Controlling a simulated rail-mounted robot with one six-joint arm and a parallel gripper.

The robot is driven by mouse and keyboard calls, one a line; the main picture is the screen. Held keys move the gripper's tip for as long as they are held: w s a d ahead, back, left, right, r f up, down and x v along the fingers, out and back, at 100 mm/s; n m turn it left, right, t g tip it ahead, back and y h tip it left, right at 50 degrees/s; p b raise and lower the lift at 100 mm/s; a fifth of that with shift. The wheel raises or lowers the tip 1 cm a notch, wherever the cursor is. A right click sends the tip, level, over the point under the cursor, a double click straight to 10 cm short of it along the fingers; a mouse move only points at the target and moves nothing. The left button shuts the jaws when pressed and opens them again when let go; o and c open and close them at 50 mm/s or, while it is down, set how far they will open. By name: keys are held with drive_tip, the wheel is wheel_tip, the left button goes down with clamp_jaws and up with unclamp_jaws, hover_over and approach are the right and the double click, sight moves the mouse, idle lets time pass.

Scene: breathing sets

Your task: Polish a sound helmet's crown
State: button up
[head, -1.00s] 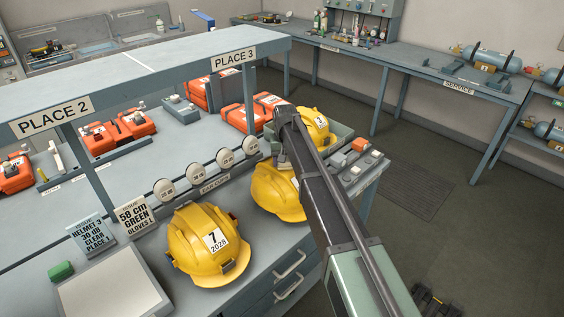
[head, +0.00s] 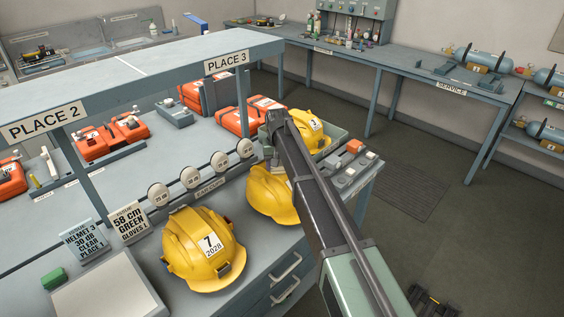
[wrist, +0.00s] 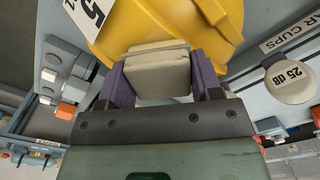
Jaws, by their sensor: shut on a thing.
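In the head view, a yellow helmet (head: 268,194) sits on the bench, partly hidden behind my arm. In the wrist view this helmet (wrist: 165,25) fills the top, with a white label reading 5 at its left. My gripper (wrist: 155,78) is shut on a pale cream pad (wrist: 158,75), one purple finger on each side. The pad lies at the helmet's yellow shell; I cannot tell if it touches. In the head view the fingers are mostly hidden. Helmet 7 (head: 200,255) sits nearer the front, and helmet 3 (head: 314,130) lies in a grey-green tray beyond my arm.
A row of round ear cups (head: 190,177) stands along the bench beside the helmets. Sign cards (head: 129,221) and a green block (head: 53,279) are at left. The shelf marked PLACE 3 (head: 227,60) rises behind. Switches (head: 350,168) sit at the bench's right end.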

drive_tip(key=shift+s+a, duration=1.2)
drive_tip(key=shift+w+a, duration=0.7)
drive_tip(key=shift+w, duration=0.1)
drive_tip(key=shift+w+d, duration=2.4)
drive_tip(key=shift+d, duration=0.1)
drive_tip(key=shift+f, duration=0.1)
drive_tip(key=shift+s, duration=0.15)
drive_tip(key=shift+s+a, duration=1.15)
drive_tip(key=shift+a, duration=0.15)
drive_tip(key=shift+s+a, duration=1.15)
